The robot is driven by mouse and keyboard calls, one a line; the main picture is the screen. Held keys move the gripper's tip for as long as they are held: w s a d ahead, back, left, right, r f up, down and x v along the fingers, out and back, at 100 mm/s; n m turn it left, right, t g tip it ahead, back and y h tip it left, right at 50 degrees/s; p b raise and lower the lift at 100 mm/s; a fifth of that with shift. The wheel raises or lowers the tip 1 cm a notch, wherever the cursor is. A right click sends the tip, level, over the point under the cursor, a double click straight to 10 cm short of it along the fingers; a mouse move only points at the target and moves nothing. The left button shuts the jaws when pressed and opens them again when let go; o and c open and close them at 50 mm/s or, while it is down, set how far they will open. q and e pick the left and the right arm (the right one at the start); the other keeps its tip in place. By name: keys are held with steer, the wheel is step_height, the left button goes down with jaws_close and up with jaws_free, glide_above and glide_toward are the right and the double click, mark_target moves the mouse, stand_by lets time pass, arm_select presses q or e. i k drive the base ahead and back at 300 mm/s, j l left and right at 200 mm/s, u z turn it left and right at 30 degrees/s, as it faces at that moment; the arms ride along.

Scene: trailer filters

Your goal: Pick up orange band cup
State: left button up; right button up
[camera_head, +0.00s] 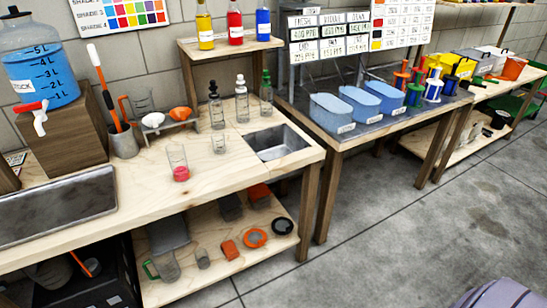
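I cannot make out a cup with a clear orange band. A clear glass cup (178,163) with red-pink at its bottom stands upright on the wooden bench, left of the sink. A smaller clear glass (219,145) stands to its right. A clear jug with an orange handle (140,102) stands at the back near the wall. On the lower shelf are a clear jug with a green handle (166,267) and a small clear cup (203,259). Neither of my grippers shows in the head view.
The bench (120,178) has a metal sink (278,143) and a metal tray (55,210). A blue-filled dispenser (42,80) stands at left. An orange ring (255,238) and orange block (229,250) lie below.

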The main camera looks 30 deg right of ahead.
mark_target(179, 162)
steer(key=i+j+z, duration=0.2)
steer(key=z, duration=0.3)
steer(key=i+j+z, duration=0.15)
steer(key=j+z, duration=0.35)
